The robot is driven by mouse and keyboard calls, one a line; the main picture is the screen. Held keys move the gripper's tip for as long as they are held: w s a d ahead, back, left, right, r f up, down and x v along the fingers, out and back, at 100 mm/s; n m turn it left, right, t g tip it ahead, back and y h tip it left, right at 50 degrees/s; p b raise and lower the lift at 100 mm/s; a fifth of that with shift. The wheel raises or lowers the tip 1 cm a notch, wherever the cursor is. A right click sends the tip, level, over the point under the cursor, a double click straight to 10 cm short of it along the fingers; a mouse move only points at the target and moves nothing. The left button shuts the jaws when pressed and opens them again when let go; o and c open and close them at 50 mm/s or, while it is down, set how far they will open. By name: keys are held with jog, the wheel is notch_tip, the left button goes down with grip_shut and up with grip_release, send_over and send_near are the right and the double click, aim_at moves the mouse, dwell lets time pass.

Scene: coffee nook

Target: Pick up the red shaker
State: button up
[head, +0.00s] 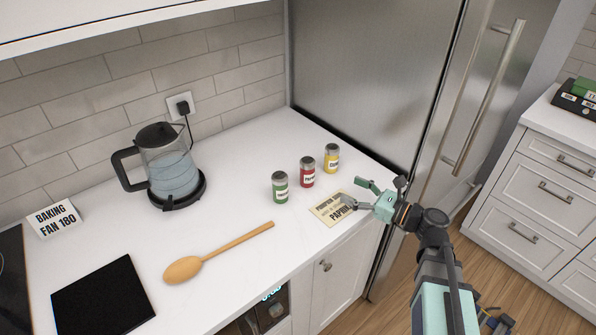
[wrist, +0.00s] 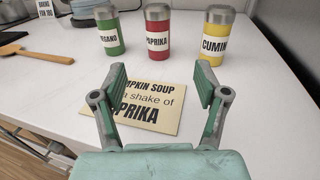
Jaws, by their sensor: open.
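The red shaker (head: 307,173) stands upright on the white counter, between a green shaker (head: 280,187) on its left and a yellow shaker (head: 332,158) on its right. In the wrist view the red shaker (wrist: 157,36) is labelled PAPRIKA, the green shaker (wrist: 109,33) appears to read oregano, and the yellow shaker (wrist: 215,36) reads CUMIN. My gripper (wrist: 161,82) is open and empty. In the head view my gripper (head: 358,194) is by the counter's front edge, over the card. The red shaker is ahead of the fingers, apart from them.
A recipe card (head: 330,208) reading "pumpkin soup" and "paprika" lies before the shakers. A wooden spoon (head: 220,251), a glass kettle (head: 171,170), a dark board (head: 103,297) and a "BAKING FAN 180" sign (head: 54,218) are leftward. A steel fridge (head: 372,70) stands behind at right.

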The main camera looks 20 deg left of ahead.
aim_at(313, 173)
jog(key=p+x, duration=0.2)
jog(key=x, duration=0.7)
jog(key=shift+w+a, duration=0.1)
jog(key=shift+a, duration=0.05)
jog(key=shift+p+x, duration=1.4)
jog(key=shift+x, duration=1.65)
jog(key=c, duration=1.3)
